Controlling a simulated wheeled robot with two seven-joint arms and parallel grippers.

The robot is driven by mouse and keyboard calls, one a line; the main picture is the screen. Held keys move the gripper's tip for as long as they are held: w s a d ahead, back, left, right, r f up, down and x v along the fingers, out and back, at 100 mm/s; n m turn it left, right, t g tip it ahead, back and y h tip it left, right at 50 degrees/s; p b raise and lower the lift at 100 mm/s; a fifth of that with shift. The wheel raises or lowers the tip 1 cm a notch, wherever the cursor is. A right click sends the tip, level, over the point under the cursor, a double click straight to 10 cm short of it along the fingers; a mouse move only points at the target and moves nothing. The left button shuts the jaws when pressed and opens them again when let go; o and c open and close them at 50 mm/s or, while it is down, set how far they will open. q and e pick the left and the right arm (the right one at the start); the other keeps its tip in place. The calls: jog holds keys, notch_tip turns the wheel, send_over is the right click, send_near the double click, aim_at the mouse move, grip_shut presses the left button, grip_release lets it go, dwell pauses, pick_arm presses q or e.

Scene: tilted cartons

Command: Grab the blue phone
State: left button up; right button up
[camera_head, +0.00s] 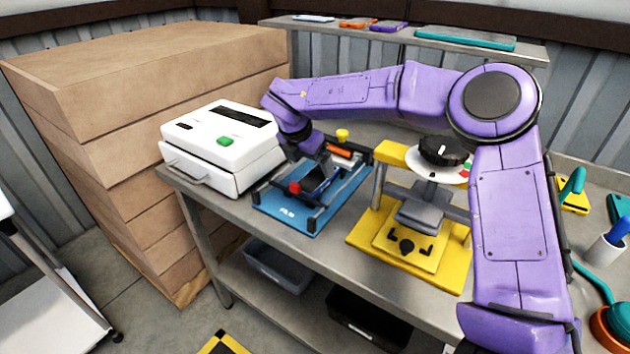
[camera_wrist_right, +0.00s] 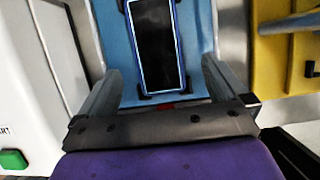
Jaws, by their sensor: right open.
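The blue phone (camera_wrist_right: 154,45), with a dark screen and a blue edge, lies in a blue fixture (camera_wrist_right: 116,38) in the right wrist view. In the head view the fixture (camera_head: 285,213) stands on the bench, and the phone (camera_head: 316,180) is partly hidden there. My right gripper (camera_wrist_right: 160,70) is open and empty. Its two fingers are apart, on either side of the phone's near end. In the head view my right gripper (camera_head: 312,165) is over the fixture, and its fingers are hard to make out. My left gripper is in neither view.
A white machine (camera_head: 222,140) with a green button stands left of the fixture. A yellow press (camera_head: 440,262) with a black knob stands to its right. Stacked cartons (camera_head: 150,90) are on the left. A back shelf (camera_head: 390,37) holds several flat devices.

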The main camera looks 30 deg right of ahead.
aim_at(315, 178)
jog(key=p+x, duration=0.1)
jog(key=x, duration=0.4)
jog(key=shift+w+p, duration=0.25)
jog(key=shift+p, duration=0.15)
jog(key=shift+w+d+f, duration=0.1)
jog(key=shift+d+f, duration=0.1)
jog(key=shift+f, duration=0.2)
jog(key=c, duration=1.1)
jog(key=shift+c, duration=0.2)
jog(key=shift+r, duration=0.15)
